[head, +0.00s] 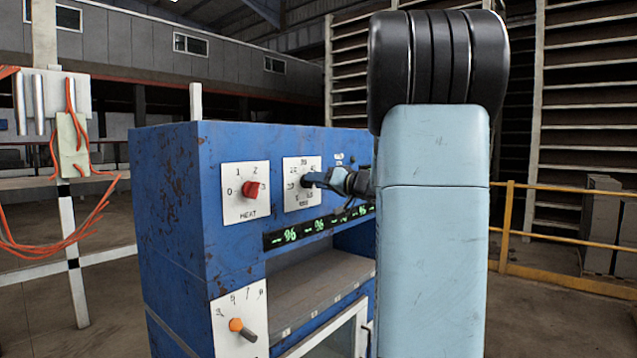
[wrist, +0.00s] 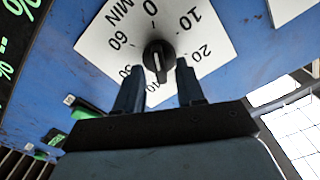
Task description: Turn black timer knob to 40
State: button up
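The black timer knob (wrist: 158,60) is on a white dial plate (wrist: 105,45) marked MIN; 0, 10, 20, 50 and 60 can be read around it. A pale line shows on the knob, but I cannot tell which number it points at. My gripper (wrist: 160,66) is open, with one finger on each side of the knob and small gaps visible. In the head view, my gripper (head: 322,179) reaches the timer plate (head: 291,172) from the right and partly covers the knob.
The plate is on a rusty blue oven (head: 165,200). Left of the timer is a red HEAT knob (head: 251,189). Below are a green-lit display (head: 290,236) and an orange knob (head: 237,325). A yellow railing (head: 560,279) stands behind at right. Orange cables hang at left.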

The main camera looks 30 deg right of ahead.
grip_shut()
dwell(0.3)
dwell(0.3)
jog(key=shift+m, duration=0.3)
